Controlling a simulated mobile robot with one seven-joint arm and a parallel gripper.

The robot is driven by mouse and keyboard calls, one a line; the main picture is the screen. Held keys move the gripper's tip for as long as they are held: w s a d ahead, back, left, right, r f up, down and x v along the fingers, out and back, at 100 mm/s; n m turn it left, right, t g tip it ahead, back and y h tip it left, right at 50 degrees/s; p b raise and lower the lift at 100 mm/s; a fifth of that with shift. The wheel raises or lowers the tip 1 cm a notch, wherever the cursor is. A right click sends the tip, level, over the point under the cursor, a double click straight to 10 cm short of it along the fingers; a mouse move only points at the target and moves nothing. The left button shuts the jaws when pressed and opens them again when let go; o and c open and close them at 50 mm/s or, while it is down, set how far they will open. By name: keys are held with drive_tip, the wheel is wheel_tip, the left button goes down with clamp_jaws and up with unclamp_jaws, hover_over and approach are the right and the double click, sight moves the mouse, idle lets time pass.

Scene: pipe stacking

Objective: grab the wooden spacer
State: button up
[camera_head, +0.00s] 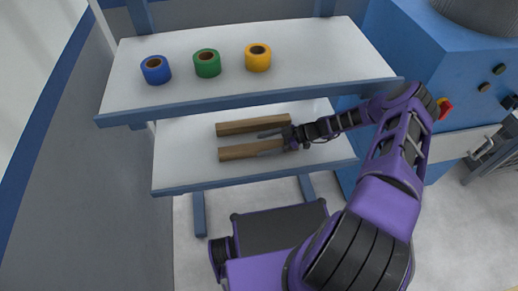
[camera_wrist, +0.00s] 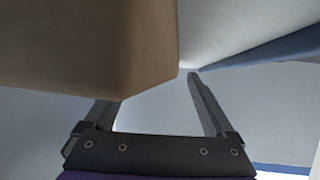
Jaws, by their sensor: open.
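Two long wooden spacers lie side by side on the lower shelf in the head view, a back one (camera_head: 252,126) and a front one (camera_head: 245,151). My gripper (camera_head: 266,144) is open at the right end of the front spacer, with its fingers pointing left. In the wrist view the end of a spacer (camera_wrist: 90,50) fills the upper left. It hides the far part of the left finger, while the right finger stands clear to its right. I cannot tell whether either finger touches the wood.
The upper shelf (camera_head: 330,60) overhangs the lower shelf (camera_head: 180,165) and holds blue (camera_head: 156,70), green (camera_head: 207,64) and yellow (camera_head: 258,58) rolls. A blue machine (camera_head: 430,50) stands at the right. The lower shelf's left part is bare.

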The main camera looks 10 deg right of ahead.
clamp_jaws()
idle(0.3)
drive_tip(key=shift+r, duration=0.1)
